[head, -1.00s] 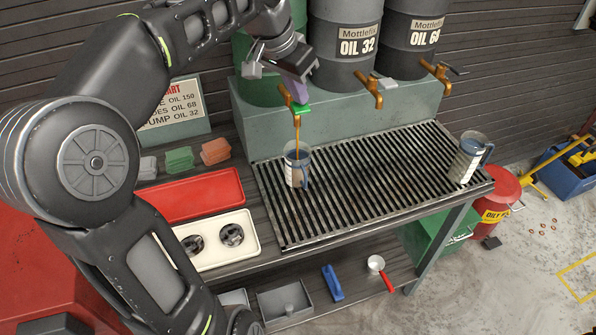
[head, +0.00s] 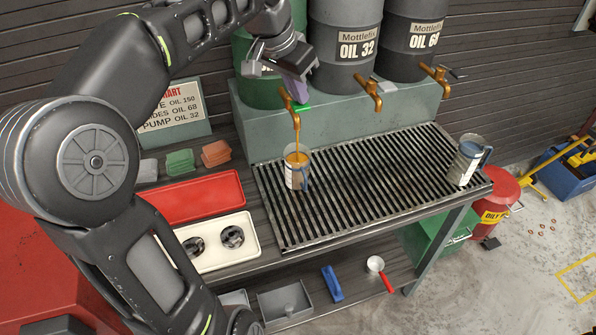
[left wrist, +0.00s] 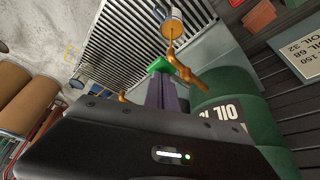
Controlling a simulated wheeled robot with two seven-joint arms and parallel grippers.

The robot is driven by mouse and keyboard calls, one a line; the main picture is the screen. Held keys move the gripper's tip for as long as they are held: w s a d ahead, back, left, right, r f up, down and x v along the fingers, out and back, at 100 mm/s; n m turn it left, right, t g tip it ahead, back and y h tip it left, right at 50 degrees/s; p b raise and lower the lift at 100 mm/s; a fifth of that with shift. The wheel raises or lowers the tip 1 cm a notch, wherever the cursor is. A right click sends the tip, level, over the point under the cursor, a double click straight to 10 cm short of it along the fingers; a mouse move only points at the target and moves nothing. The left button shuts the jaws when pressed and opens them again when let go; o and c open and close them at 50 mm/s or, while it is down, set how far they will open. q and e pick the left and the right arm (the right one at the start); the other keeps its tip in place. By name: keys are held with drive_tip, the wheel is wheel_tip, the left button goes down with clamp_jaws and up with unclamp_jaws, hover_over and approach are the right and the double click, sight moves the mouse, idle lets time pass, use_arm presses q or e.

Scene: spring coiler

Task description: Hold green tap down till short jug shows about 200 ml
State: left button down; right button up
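The short jug (head: 294,179), clear with a white label and a blue-grey handle, stands upright on the slatted drain grate under the left tap. An amber stream runs from the brass tap with the green lever (head: 303,107) into it, and amber oil shows near its top. The scale is too small to read. My left gripper (head: 297,90) is at the green lever, its fingers together and tips against it. In the left wrist view the purple fingers (left wrist: 160,92) meet the green lever (left wrist: 158,66), with the jug (left wrist: 173,24) beyond. My right gripper is not in view.
Another jug (head: 467,162) stands at the grate's right end. Two more brass taps (head: 371,92) sit below grey drums. A red tray (head: 200,197) and a cream tray (head: 212,258) lie left of the bare middle of the grate (head: 370,180).

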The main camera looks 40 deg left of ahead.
use_arm(q)
wheel_tip(320, 180, up, 6)
drive_tip(key=p, duration=0.4)
idle(0.3)
